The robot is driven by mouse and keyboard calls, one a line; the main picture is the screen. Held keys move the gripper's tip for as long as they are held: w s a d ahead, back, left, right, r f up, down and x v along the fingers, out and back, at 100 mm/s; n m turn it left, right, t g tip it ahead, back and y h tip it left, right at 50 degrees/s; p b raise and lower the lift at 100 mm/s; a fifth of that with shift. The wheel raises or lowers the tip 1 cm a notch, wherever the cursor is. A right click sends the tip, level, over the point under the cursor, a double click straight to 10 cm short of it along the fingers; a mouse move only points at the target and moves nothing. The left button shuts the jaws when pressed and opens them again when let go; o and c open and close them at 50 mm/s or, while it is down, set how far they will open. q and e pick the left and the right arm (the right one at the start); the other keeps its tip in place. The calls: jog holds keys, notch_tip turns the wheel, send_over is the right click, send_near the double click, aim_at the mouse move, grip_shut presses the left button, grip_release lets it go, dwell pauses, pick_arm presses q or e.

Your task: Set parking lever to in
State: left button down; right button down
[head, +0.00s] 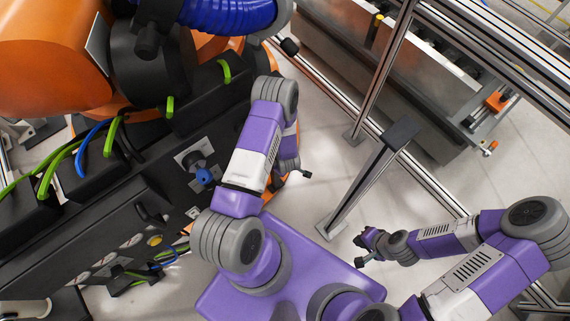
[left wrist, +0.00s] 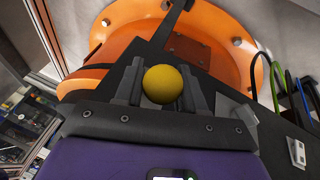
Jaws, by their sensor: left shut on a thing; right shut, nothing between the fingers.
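A yellow ball knob (left wrist: 163,84), which looks like the parking lever's end, sits between the two grey fingers of my left gripper (left wrist: 162,76) in the left wrist view. The gripper is shut on it. The lever's shaft is hidden behind the knob and fingers. In the head view my left forearm covers the left gripper's place at the drive unit's right end, so knob and lever cannot be made out there. My right gripper (head: 363,250) is shut and empty, low over the floor at the right, well away from the unit.
The black drive unit housing (head: 140,200) has a blue knob (head: 204,176) and green cables. A big orange flange (left wrist: 230,35) and a black plate lie just beyond the left gripper. A metal post (head: 360,180) and guard frame stand right of my left arm. Grey floor lies between.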

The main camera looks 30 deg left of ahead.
pick_arm(q)
jog(key=c, duration=0.8)
grip_release()
jog(key=shift+o, duration=0.2)
jog(key=shift+r, duration=0.15)
jog(key=p+v, duration=0.1)
jog(key=v, duration=0.6)
jog(key=shift+r, duration=0.15)
